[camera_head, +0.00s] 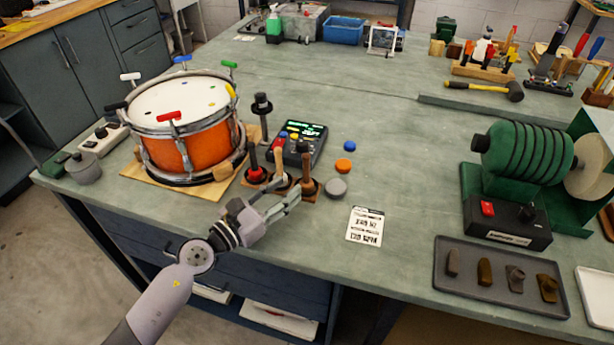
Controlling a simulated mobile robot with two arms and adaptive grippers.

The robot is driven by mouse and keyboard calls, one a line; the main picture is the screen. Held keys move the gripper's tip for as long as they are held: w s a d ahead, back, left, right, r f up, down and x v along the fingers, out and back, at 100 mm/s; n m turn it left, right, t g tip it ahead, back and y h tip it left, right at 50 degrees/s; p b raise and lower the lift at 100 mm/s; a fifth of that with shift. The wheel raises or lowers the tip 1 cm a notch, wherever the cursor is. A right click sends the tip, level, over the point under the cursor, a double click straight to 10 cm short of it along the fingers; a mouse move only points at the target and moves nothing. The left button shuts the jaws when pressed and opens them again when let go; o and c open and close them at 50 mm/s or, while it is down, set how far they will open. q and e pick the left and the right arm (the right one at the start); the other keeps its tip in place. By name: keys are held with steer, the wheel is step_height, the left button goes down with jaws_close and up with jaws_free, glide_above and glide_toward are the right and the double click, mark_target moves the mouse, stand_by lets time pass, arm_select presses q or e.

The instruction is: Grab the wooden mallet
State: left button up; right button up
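Several upright tools stand in a small wooden rack at the bench's front edge, right of the drum. One has a light wooden handle (279,160), one a darker brown wooden shaft (307,168), and one a black handle with a red base (254,165). I cannot tell for sure which is the wooden mallet, as their lower parts are partly hidden. My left gripper (287,193) reaches in from the front left, its fingers parted just in front of the rack, close to the light and brown handles. It does not visibly hold anything. My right gripper is out of view.
An orange drum (188,147) on a wooden board stands left of the rack. Behind it is a black electronic box (303,140). Coloured pucks (344,165) and a printed card (365,226) lie to the right. A green machine (525,150) and dark tray (500,292) stand at right. The bench middle is clear.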

mark_target(304, 175)
arm_select(q)
steer(key=shift+x, duration=0.8)
steer(key=shift+w+d, duration=0.35)
steer(key=shift+w, duration=0.05)
steer(key=shift+w+d, duration=0.2)
steer(key=x, duration=0.4)
steer(key=shift+w+d, duration=0.25)
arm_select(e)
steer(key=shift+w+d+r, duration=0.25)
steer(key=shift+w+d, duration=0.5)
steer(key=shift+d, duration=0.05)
arm_select(q)
steer(key=shift+c, duration=1.2)
jaws_close()
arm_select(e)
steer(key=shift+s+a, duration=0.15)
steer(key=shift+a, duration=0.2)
